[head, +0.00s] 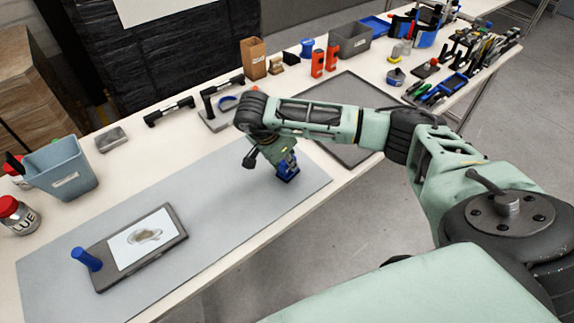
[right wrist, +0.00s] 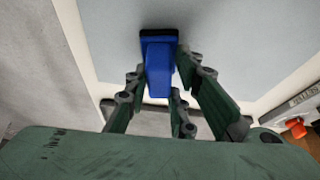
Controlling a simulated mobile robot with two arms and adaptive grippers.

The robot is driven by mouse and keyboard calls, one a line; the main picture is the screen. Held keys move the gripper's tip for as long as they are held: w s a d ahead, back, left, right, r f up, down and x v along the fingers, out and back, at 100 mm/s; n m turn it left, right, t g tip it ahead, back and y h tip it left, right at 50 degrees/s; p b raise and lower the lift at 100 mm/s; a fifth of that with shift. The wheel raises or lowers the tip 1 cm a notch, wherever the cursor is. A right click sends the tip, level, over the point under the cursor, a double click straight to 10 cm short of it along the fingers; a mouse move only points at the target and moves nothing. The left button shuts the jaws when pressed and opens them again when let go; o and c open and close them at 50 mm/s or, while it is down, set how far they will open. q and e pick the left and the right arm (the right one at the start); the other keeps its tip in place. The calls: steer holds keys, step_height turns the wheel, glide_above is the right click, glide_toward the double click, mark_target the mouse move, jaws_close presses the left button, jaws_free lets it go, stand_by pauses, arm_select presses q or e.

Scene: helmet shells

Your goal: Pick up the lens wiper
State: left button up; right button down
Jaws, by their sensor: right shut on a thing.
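The lens wiper (head: 289,176) is a small blue block with a black edge, over the right end of the grey mat. In the right wrist view the lens wiper (right wrist: 160,68) sits between the two fingers, its black edge at the far end. My right gripper (head: 283,160) is shut on it and points down; the right wrist view shows the gripper (right wrist: 160,85) with a finger on each side. I cannot tell whether the wiper touches the mat. My left gripper is not in view.
The grey mat (head: 215,205) is mostly clear. A dark board (head: 165,258) with a picture and a blue peg (head: 86,259) lies at its left. A blue-grey bin (head: 62,168) and a red-lidded jar (head: 18,216) stand left. Tools and bins line the back and right.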

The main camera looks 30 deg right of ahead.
steer(key=shift+r, duration=0.5)
step_height(320, 180, up, 3)
steer(key=shift+w+f+b, duration=0.1)
steer(key=shift+b, duration=0.65)
steer(key=s+d+r+b, duration=0.2)
steer(key=s+r, duration=0.5)
steer(key=s, duration=0.4)
steer(key=shift+s+d, duration=0.15)
steer(key=shift+d, duration=0.75)
